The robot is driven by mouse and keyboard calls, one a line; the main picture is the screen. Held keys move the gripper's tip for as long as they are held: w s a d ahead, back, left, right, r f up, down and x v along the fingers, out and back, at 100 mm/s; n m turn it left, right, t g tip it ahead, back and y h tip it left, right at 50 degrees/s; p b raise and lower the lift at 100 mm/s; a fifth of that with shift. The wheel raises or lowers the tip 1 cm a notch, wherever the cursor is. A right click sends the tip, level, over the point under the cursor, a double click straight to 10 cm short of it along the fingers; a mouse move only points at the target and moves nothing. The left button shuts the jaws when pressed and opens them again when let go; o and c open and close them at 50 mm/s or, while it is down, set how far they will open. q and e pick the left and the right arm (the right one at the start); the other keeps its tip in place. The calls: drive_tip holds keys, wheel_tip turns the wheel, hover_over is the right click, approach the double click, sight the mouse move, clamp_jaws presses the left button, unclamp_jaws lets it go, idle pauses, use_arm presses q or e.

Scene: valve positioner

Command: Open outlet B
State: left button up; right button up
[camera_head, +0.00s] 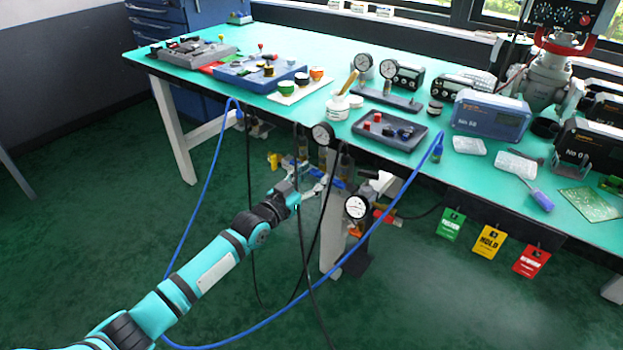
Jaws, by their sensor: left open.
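My left arm reaches in from the lower left, and its gripper (318,188) is open among the fittings below the table's front edge. The fittings carry an upper gauge (323,135) and a lower gauge (357,207). A yellow part (273,160) shows left of the gripper, and a red part (386,216) shows right of the lower gauge. I cannot tell which fitting is outlet B, nor whether the gripper touches anything. Fittings behind the gripper are partly hidden. My right gripper is not in view.
A blue hose (203,210) loops from the table edge to the floor and back up. Black cables hang in front of the fittings. The green table (290,40) holds trays, gauges and instruments. Green, yellow and red tags (489,241) hang at its front right.

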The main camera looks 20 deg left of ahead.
use_arm(q)
drive_tip(key=c, duration=0.9)
